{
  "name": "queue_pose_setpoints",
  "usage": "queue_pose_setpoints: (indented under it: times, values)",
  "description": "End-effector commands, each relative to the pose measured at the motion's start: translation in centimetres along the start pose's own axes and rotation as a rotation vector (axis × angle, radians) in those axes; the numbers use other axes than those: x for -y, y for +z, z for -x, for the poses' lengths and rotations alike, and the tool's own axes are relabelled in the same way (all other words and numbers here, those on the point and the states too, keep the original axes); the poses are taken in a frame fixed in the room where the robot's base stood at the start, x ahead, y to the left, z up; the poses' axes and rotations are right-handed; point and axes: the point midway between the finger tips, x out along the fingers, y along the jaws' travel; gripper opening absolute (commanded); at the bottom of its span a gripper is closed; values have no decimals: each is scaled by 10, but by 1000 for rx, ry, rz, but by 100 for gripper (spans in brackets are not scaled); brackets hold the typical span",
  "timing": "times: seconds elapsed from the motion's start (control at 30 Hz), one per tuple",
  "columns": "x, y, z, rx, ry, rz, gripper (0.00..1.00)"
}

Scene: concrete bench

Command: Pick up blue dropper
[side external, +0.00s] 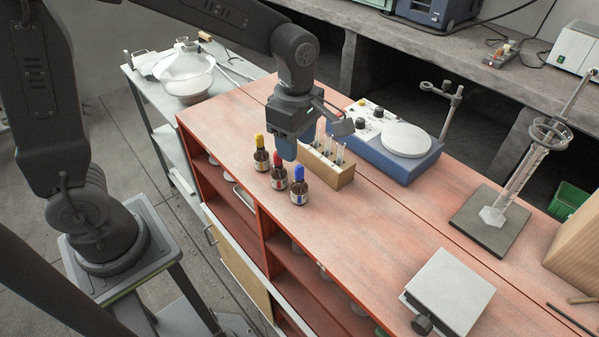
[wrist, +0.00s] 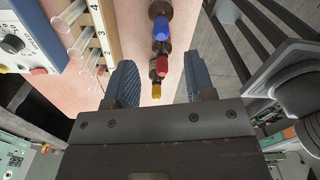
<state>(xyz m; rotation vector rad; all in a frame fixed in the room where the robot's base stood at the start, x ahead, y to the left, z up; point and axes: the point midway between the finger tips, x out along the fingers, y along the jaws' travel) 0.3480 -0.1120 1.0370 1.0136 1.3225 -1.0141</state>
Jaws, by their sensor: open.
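The blue dropper bottle (side external: 299,184) is brown glass with a blue cap and a pale label. It stands upright on the red bench, nearest the camera in a row of three. The red dropper (side external: 278,172) and yellow dropper (side external: 261,154) stand behind it. In the wrist view the blue dropper (wrist: 161,27) is at the top, beyond the red (wrist: 161,66) and yellow (wrist: 156,93) ones. My gripper (side external: 286,150) is above the bench, near the droppers and the test-tube rack. In the wrist view my gripper (wrist: 160,88) has its jaws apart with nothing held.
A wooden test-tube rack (side external: 337,178) stands right beside the droppers. Behind it is a blue stirrer (side external: 372,155) with a round white plate. A dark stand base (side external: 490,235) and a grey jack platform (side external: 450,290) are further right. The bench between is clear.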

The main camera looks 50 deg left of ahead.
Motion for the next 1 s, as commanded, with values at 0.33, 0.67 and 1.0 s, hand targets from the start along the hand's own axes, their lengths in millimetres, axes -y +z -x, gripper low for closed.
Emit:
queue_pose_setpoints:
  times: [0.33, 0.67, 1.0]
  values:
    - [3, 5, -32, -2, -3, -3, 49]
    - [3, 9, -66, 1, -1, -2, 49]
    - [3, 9, -66, 2, 0, -2, 37]
